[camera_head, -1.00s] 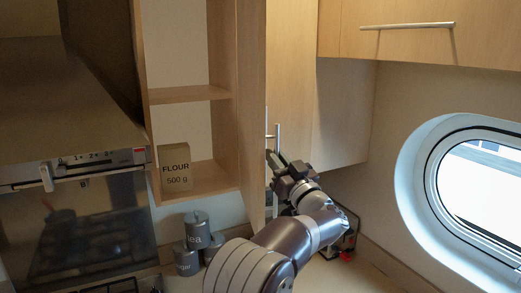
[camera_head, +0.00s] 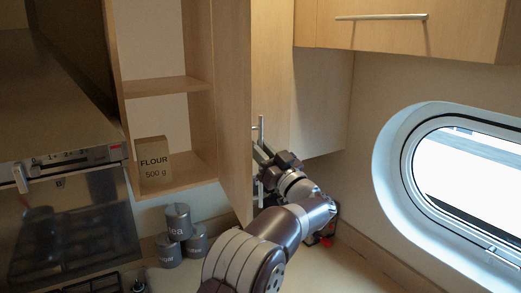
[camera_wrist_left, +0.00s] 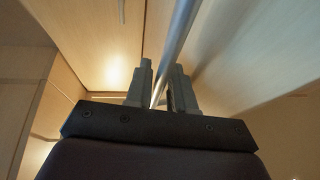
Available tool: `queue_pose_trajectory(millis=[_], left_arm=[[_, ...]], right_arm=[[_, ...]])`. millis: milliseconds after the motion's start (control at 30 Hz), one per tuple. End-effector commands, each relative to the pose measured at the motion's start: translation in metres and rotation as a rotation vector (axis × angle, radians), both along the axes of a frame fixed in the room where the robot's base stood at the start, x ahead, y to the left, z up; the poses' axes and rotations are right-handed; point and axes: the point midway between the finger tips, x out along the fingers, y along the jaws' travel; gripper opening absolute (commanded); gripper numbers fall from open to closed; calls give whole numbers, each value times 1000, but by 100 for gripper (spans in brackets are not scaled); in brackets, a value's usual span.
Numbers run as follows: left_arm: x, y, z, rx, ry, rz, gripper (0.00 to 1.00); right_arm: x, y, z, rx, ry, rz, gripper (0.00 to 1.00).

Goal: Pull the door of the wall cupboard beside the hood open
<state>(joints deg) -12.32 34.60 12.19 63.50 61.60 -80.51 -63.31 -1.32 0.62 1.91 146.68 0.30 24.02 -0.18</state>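The wall cupboard (camera_head: 164,86) beside the hood stands open, its shelves showing. Its light wood door (camera_head: 234,110) is swung out toward me and seen at a steep angle. A vertical metal bar handle (camera_head: 261,130) is on the door's right-hand, outer face. My left gripper (camera_head: 262,160) is at this handle, partly hidden by the door's edge. In the left wrist view the bar (camera_wrist_left: 177,40) runs between the two fingers of the gripper (camera_wrist_left: 162,88), which sit close on both sides of it. My right gripper is not in view.
The hood (camera_head: 70,160) is at the left. A flour box (camera_head: 153,163) stands on the cupboard's bottom shelf. Several grey canisters (camera_head: 178,222) stand on the counter below. Another cupboard (camera_head: 400,30) hangs upper right, above an oval porthole (camera_head: 390,160).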

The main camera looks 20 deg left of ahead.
Motion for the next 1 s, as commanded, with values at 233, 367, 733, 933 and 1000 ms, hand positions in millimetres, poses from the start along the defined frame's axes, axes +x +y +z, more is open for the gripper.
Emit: queue_pose_trajectory(millis=[233, 367, 733, 933, 1000], left_arm=[[-23, -39, -29, 0, 0, -5, 23], [-41, -67, -42, 0, 0, -5, 23], [-62, -98, -49, 0, 1, 0, 23], [-62, -98, -49, -3, -3, -2, 23], [-55, -101, -51, -36, -31, -60, 23]], right_arm=[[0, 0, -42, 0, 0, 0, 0], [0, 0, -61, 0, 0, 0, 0], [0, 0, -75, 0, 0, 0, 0], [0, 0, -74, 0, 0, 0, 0], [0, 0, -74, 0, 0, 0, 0]])
